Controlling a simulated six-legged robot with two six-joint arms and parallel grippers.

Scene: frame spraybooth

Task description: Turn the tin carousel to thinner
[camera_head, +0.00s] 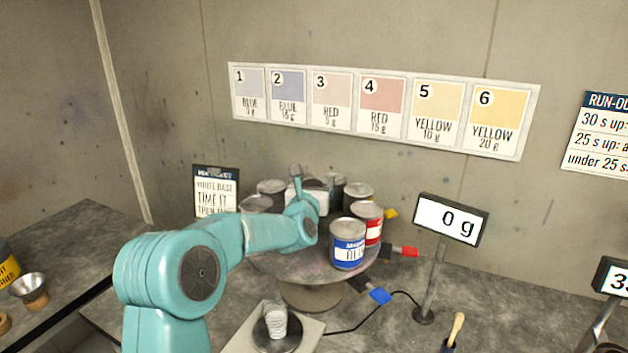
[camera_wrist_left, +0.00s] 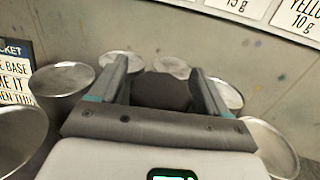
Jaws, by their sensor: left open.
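The tin carousel (camera_head: 290,266) is a round turntable on a short pedestal, carrying a ring of several tins. A blue-labelled tin (camera_head: 347,246) faces the front, with a red-labelled tin (camera_head: 367,222) right of it. The other tins show grey, their labels turned away or hidden, so I cannot tell which is thinner. My left gripper (camera_head: 300,180) is over the middle of the carousel, partly hidden by its own wrist. In the left wrist view its two fingers (camera_wrist_left: 160,82) are apart, with a dark rounded thing (camera_wrist_left: 162,92) between or beyond them. My right gripper is out of view.
A colour chart (camera_head: 380,104) hangs on the wall behind.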

